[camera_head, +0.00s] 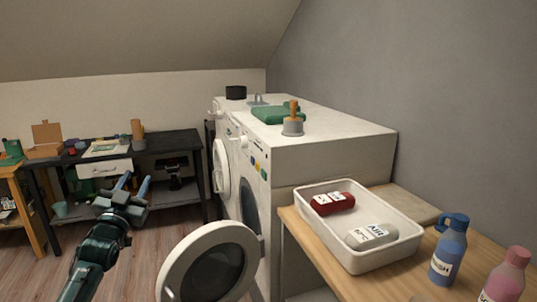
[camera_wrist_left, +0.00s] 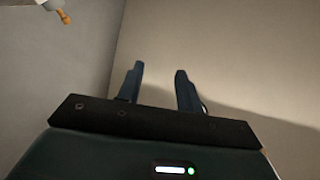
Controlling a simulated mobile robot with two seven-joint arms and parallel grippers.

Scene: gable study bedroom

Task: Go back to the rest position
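My left gripper (camera_head: 133,186) is raised in front of the dark desk at the left of the head view. Its two blue fingers are apart with nothing between them. In the left wrist view the fingers (camera_wrist_left: 160,87) also show apart and empty, against a plain wall or ceiling surface. My right gripper is in neither view.
A front-loading machine's round door (camera_head: 208,262) stands open near my left arm. A white tray (camera_head: 376,262) with a red and a grey item sits on the wooden table (camera_head: 322,258) at right, beside a blue bottle (camera_head: 448,252) and a pink bottle (camera_head: 506,276). Floor shows at left.

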